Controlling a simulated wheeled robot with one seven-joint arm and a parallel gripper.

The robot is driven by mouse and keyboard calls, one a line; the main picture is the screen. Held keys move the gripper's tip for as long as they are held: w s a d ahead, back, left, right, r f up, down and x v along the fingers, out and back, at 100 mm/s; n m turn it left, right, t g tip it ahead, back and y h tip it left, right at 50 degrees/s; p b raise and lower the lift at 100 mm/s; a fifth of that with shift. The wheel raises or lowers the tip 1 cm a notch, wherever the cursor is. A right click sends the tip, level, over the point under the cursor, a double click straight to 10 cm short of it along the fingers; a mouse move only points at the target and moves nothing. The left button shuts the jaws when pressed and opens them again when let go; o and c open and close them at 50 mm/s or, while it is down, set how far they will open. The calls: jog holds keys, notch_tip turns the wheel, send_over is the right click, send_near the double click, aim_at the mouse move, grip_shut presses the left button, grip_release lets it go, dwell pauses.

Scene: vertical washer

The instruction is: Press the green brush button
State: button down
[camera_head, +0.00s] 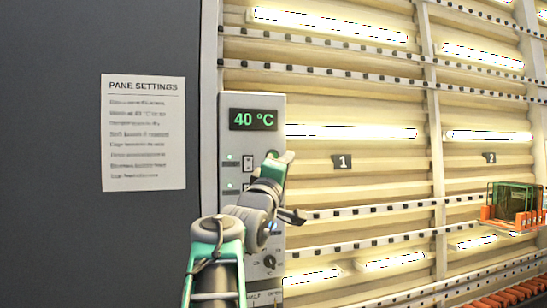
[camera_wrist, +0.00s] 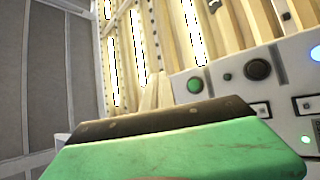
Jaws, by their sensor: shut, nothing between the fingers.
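My gripper (camera_head: 286,158) is shut and empty, raised in front of the upper part of the grey control panel (camera_head: 234,150). In the wrist view my gripper (camera_wrist: 165,122) fills the lower middle. Beyond its dark edge, a round green button (camera_wrist: 195,85) shows on the panel. It looks apart from the gripper, but the exact gap cannot be told. No label for the brush button is readable.
The panel carries a 40 °C display (camera_head: 253,119), a dark round knob (camera_wrist: 258,69), a small green light (camera_wrist: 227,76) and white rocker switches. A paper notice (camera_head: 143,132) hangs left. The washer frame with lit tubes and an orange-based glass holder (camera_head: 513,207) stands right.

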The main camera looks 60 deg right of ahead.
jog(key=shift+w, duration=0.1)
jog(key=w+d+p, duration=0.5)
jog(key=w+d, duration=0.1)
jog(key=shift+d+p, duration=0.15)
jog(key=shift+p, duration=0.15)
jog(key=shift+w, duration=0.1)
dwell(1.8)
jog(key=shift+w+d, duration=0.3)
